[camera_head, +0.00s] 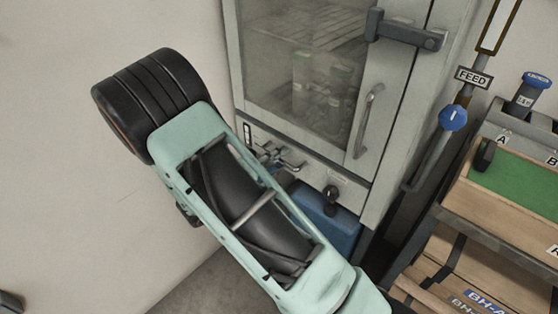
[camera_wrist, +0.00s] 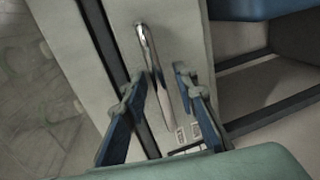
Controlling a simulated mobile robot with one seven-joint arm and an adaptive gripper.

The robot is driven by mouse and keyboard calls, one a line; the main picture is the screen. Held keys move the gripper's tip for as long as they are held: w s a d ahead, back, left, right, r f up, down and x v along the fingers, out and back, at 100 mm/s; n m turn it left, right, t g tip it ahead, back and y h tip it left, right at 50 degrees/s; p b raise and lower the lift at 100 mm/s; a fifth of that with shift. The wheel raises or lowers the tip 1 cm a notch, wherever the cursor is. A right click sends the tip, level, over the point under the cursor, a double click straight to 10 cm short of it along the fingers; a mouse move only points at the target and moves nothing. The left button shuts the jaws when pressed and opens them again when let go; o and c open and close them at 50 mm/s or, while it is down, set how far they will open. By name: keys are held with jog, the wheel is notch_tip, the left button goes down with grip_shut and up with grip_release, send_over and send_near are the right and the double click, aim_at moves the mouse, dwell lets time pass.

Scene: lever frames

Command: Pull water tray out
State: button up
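A grey cabinet (camera_head: 400,85) has a glass door and a lower front panel (camera_head: 345,180). A short metal bar handle (camera_wrist: 146,55) is on that panel, and it shows small in the head view (camera_head: 290,164). A blue box-like part (camera_head: 325,222) sits under the panel; its edge probably shows in the wrist view (camera_wrist: 270,8). I cannot tell which of these parts is the water tray. My gripper (camera_wrist: 164,78) has its blue-padded fingers apart, one on each side of the bar, with visible gaps. In the head view my arm hides much of the gripper.
The glass door has a vertical handle (camera_head: 368,120) and a latch (camera_head: 405,32). A black knob (camera_head: 331,194) sticks out right of the bar. A shelf rack with wooden boxes (camera_head: 515,195) stands at right, beside a lever with a blue knob (camera_head: 453,117). A plain wall is at left.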

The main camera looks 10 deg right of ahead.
grip_shut()
dwell(0.4)
jog(key=f+b+v, duration=0.1)
jog(key=f+v, duration=0.1)
jog(key=v, duration=0.9)
jog(key=f+b+v, duration=0.1)
jog(key=f+v, duration=0.1)
jog(key=v, duration=0.9)
jog(key=shift+s+a+f+b, duration=0.35)
jog(key=shift+s+a, duration=0.15)
jog(key=shift+a, duration=0.2)
grip_release()
